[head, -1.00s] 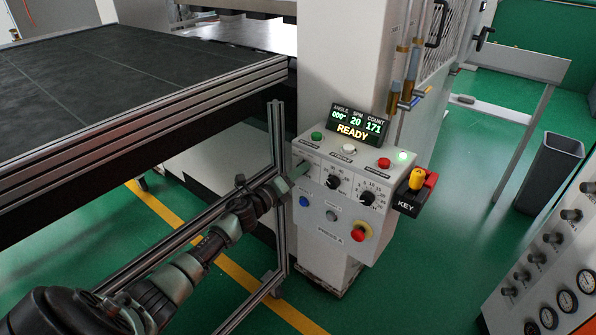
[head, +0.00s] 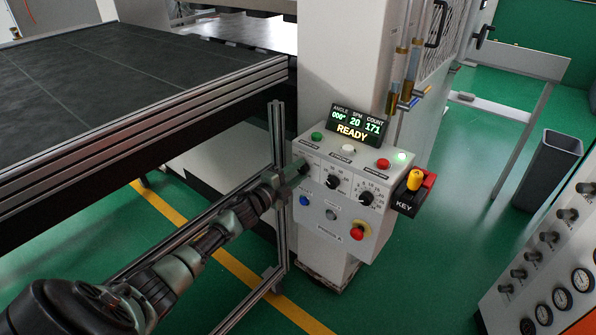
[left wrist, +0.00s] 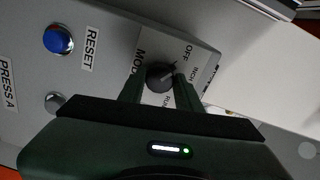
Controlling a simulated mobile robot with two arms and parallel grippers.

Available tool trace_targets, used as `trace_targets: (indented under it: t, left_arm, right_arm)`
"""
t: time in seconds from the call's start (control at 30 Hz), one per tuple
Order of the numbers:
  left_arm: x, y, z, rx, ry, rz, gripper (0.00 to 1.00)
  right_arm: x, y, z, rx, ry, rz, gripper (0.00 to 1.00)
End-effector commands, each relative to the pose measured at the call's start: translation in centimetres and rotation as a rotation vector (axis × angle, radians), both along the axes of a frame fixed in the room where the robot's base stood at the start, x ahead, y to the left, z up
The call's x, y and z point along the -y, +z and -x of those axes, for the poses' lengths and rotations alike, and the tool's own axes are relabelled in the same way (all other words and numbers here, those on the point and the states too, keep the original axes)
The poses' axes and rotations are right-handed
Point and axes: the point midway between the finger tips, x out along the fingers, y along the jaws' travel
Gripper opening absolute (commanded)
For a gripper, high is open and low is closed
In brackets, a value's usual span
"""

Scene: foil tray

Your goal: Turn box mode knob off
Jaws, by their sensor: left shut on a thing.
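The mode knob (head: 304,168) is a black rotary knob at the left end of the grey control box (head: 318,213). In the left wrist view the knob (left wrist: 160,76) sits beside the printed words MODE, OFF, INCH and RUN. Its pale pointer line slants up and right, roughly toward OFF. My left gripper (head: 294,177) reaches the knob from the left. In the left wrist view its two dark fingers (left wrist: 158,88) stand on either side of the knob, shut on it. My right gripper is not in view.
A display (head: 357,124) above reads READY. A metal frame post (head: 278,170) stands close by my left arm.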

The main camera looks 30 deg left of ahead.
Motion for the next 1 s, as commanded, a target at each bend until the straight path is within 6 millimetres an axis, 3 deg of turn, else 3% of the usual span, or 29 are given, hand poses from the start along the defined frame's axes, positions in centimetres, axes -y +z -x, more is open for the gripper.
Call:
trace_targets:
  t: [0.77, 0.8, 0.87, 1.0]
  left_arm:
    - [-0.07, -0.16, 0.04, -0.011, 0.002, 0.106, 0.00]
    - [-0.07, -0.16, 0.04, -0.012, 0.002, 0.106, 0.39]
    - [-0.06, -0.15, 0.04, -0.011, 0.002, 0.106, 0.56]
    - [-0.03, -0.11, 0.03, -0.010, 0.001, 0.106, 0.56]
  right_arm:
    - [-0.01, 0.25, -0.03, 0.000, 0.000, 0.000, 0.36]
    - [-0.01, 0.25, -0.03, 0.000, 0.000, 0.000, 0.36]
    - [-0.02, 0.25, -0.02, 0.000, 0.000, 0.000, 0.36]
    - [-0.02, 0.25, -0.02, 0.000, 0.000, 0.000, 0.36]
